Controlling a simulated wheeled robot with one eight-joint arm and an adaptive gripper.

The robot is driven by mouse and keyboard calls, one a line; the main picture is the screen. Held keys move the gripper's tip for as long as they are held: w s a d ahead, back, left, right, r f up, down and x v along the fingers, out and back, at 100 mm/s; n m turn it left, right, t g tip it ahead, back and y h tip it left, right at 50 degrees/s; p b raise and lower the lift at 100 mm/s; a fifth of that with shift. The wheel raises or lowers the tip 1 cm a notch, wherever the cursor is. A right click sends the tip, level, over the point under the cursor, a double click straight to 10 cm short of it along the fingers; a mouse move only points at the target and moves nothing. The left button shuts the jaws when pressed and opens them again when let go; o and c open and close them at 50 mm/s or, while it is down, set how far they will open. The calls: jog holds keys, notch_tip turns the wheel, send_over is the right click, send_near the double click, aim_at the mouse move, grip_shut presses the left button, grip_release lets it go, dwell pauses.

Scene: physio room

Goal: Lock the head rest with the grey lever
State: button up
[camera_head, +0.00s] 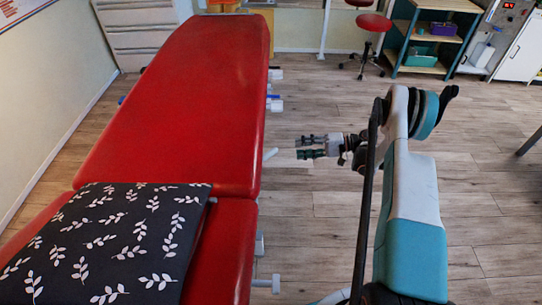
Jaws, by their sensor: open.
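A red padded treatment table (185,105) runs along the left. Its near section, likely the head rest (222,255), is separated from the long section by a seam and partly covered by a dark pillow. A light grey lever (270,154) sticks out from the table's right edge, just beyond that seam. Another pale grey handle (268,284) sticks out lower down beside the near section; I cannot tell which one locks the head rest. My gripper (303,147) is open and empty, pointing left, a short gap right of the upper grey lever and apart from it.
The dark leaf-patterned pillow (110,245) lies on the near section. White-ended handles (275,73) and a blue-and-white one (274,103) stick out farther along the table. A red stool (374,23) and a shelf (418,65) stand at the back.

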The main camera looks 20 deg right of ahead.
aim_at(274, 153)
jog(key=x, duration=0.4)
jog(key=b+x, duration=0.1)
jog(key=x, duration=0.4)
jog(key=f+b+x, duration=0.1)
jog(key=x, duration=0.3)
jog(key=shift+s+a+f, duration=0.1)
jog(key=shift+a+f, duration=0.05)
grip_shut()
